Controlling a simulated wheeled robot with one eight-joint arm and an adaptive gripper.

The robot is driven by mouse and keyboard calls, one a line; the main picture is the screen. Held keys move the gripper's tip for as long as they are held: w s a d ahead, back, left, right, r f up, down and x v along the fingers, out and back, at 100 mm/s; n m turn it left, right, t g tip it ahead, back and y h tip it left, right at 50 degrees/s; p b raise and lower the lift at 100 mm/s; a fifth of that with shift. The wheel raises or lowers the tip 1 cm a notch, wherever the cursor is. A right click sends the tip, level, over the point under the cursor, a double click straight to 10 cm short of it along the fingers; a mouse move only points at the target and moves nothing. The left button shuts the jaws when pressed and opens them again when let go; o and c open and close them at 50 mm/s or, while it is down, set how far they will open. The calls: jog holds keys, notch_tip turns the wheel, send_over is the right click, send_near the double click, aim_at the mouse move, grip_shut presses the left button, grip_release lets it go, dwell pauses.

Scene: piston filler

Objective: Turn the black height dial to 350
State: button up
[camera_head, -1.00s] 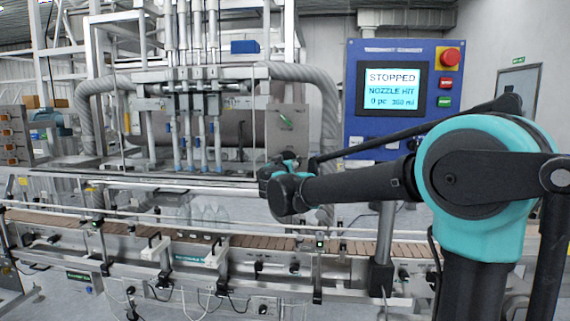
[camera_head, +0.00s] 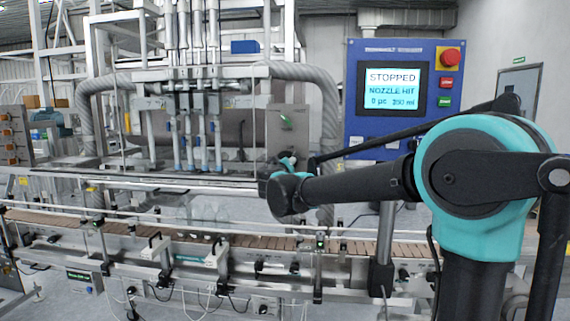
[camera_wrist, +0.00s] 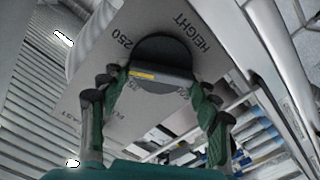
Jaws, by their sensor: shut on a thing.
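The black height dial (camera_wrist: 160,52) sits on a grey plate in the wrist view, beside the printed word HEIGHT. A raised bar runs across the dial, with a yellow mark toward its left end. The number 250 is printed at the upper left of the dial; other print below it is partly hidden and hard to read. My gripper (camera_wrist: 158,84) has its green fingers on both ends of the bar, shut on the dial. In the head view my gripper (camera_head: 285,162) is at the grey panel (camera_head: 290,122), where my wrist hides the dial.
A blue control panel (camera_head: 352,128) with a screen (camera_head: 393,97) reading STOPPED and NOZZLE HIT stands right of my gripper. The filling nozzles (camera_head: 197,125) hang to the left. The conveyor (camera_head: 270,242), with clear bottles (camera_head: 207,212), runs below my arm.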

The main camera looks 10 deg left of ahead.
jog(key=n, duration=0.9)
jog(key=shift+a+f, duration=0.15)
jog(key=shift+f, duration=0.05)
jog(key=shift+n, duration=0.3)
jog(key=o, duration=1.2)
jog(key=shift+c, duration=0.2)
jog(key=shift+s, duration=0.1)
jog(key=s, duration=1.2)
jog(key=shift+a, duration=0.2)
